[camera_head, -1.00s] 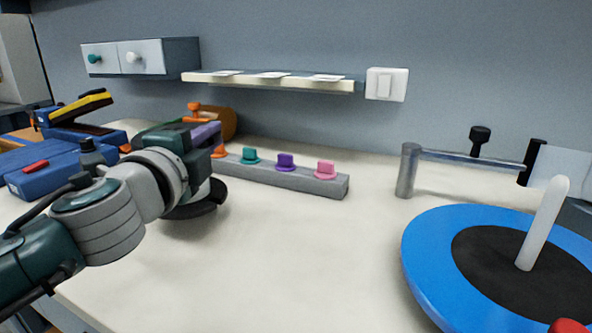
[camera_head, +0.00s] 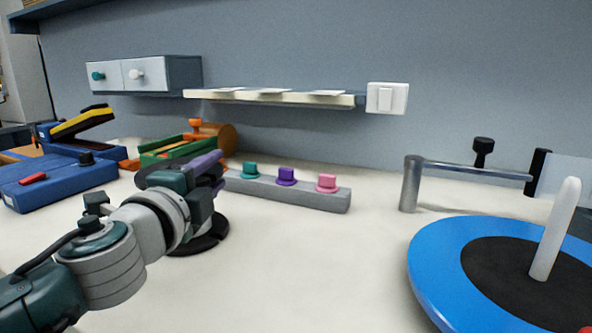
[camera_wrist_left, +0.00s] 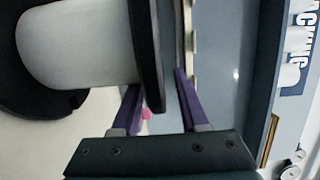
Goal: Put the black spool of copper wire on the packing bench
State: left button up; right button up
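A spool with black flanges (camera_head: 207,237) and a pale core stands at the left-middle of the head view, its upper part hidden behind my left gripper (camera_head: 208,165). In the left wrist view, its pale core (camera_wrist_left: 80,42) and one black flange (camera_wrist_left: 148,45) fill the upper left. No copper colour shows on it. The purple fingers (camera_wrist_left: 158,92) are on either side of that flange, and the spool has moved with the gripper, so it appears held. The exact contact is hidden. I cannot tell whether its lower flange touches the white worktop (camera_head: 300,265). My right gripper is not in view.
A grey bar with coloured pegs (camera_head: 290,193) lies just behind the gripper. A blue machine (camera_head: 60,180) and a green-and-orange device (camera_head: 175,148) stand behind at left. A metal post (camera_head: 411,184) and a blue turntable (camera_head: 435,275) stand at right. The front middle is clear.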

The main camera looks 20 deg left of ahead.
pick_arm(q)
jog(key=shift+r, duration=0.2)
jog(key=s+d, duration=0.2)
jog(key=s, duration=1)
